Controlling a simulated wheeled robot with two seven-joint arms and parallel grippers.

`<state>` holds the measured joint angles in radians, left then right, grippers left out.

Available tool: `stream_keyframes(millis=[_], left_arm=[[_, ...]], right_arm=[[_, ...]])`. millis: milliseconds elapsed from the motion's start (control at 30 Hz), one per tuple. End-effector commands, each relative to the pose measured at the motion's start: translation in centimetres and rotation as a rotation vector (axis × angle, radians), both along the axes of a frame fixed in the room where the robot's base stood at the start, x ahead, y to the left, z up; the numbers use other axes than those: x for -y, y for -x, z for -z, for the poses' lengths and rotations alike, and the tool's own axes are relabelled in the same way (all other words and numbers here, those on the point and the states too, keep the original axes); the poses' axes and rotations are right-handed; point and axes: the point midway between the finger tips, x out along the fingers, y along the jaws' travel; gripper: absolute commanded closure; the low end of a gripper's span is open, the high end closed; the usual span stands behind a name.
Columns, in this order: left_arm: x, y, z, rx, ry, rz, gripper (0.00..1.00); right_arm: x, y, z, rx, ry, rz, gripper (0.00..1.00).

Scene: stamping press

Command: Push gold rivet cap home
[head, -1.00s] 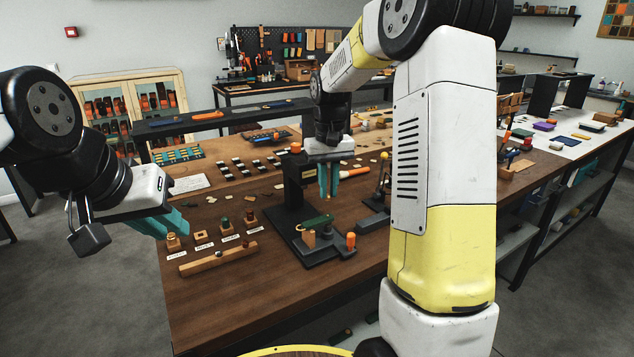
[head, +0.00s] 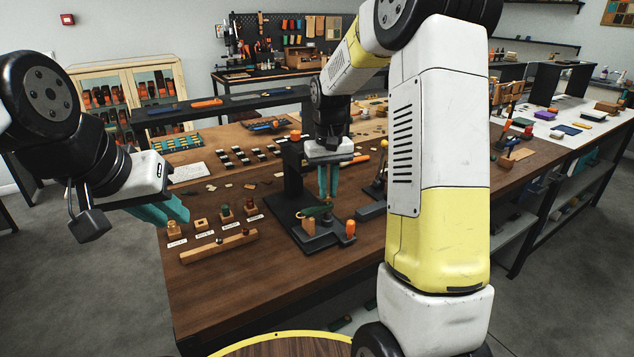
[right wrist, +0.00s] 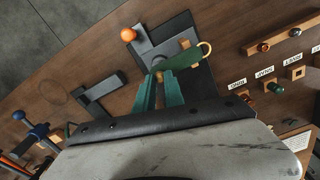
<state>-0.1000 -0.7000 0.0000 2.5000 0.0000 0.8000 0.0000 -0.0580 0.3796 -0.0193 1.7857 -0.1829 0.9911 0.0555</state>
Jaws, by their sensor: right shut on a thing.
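My right gripper (head: 327,195) points down just above the black press base (head: 296,234), beside the green strip (head: 316,211). In the right wrist view its teal fingertips (right wrist: 163,80) are close together on a small gold piece, the gold rivet cap (right wrist: 159,73), at the near edge of the green strip (right wrist: 185,59). The fingers partly hide the cap, and I cannot tell whether it touches the strip.
An orange knob (head: 350,228) stands at the base's front right corner. The black press column (head: 293,168) rises behind. Small labelled blocks (head: 201,223) and a wooden rail (head: 218,247) lie to the left. The front of the brown table is clear.

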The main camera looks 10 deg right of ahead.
Motion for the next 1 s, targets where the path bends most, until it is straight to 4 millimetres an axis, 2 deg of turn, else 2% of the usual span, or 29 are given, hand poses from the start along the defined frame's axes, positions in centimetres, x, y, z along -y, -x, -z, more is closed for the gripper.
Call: stream_keyframes(millis=[1000], left_arm=[[0.0, 0.0, 0.0, 0.000, 0.000, 0.000, 0.77]], right_arm=[[0.0, 0.0, 1.6, 0.000, 0.000, 0.000, 1.00]])
